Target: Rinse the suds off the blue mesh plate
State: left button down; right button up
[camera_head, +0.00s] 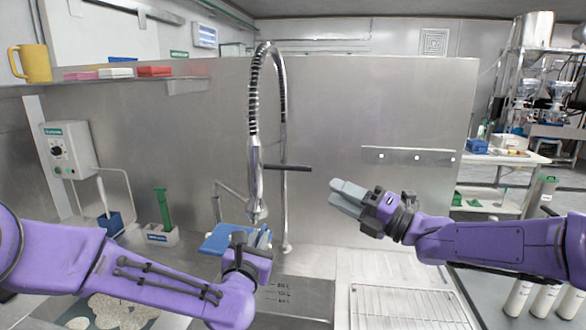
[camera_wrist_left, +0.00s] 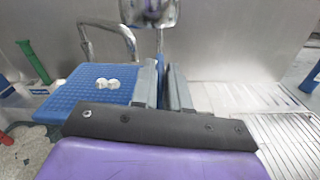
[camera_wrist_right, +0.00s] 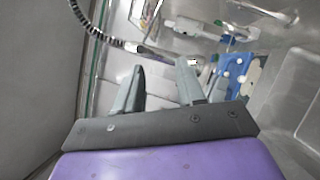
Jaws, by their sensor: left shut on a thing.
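The blue mesh plate (camera_head: 222,240) is held tilted over the sink, below the spray faucet (camera_head: 256,180). My left gripper (camera_head: 260,237) is shut on its right edge. In the left wrist view the plate (camera_wrist_left: 70,88) lies left of the fingers (camera_wrist_left: 162,85), and small white suds (camera_wrist_left: 107,84) sit on its surface. My right gripper (camera_head: 348,196) hangs to the right of the faucet, apart from it. In the right wrist view its fingers (camera_wrist_right: 160,85) are spread with nothing between them. A blue surface with white spots (camera_wrist_right: 234,72) shows right of them.
A wire rack (camera_head: 400,306) lies on the right drainboard. A holder with a green-handled tool (camera_head: 163,212) stands left of the sink. A dark lever (camera_head: 288,167) sticks out from the faucet.

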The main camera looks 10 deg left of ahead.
aim_at(293, 167)
jog(key=w+a+r+n, duration=0.1)
jog(key=a, duration=0.2)
jog(key=w+a+r+n+g, duration=0.1)
jog(key=a+r, duration=0.1)
jog(key=a, duration=0.2)
jog(key=w+a+r+n, duration=0.1)
jog(key=a, duration=0.2)
jog(key=shift+w+a+r+g+y, duration=0.1)
jog(key=shift+a+r+g+y, duration=0.2)
jog(key=shift+a+g+y, duration=0.1)
jog(key=shift+d, duration=0.1)
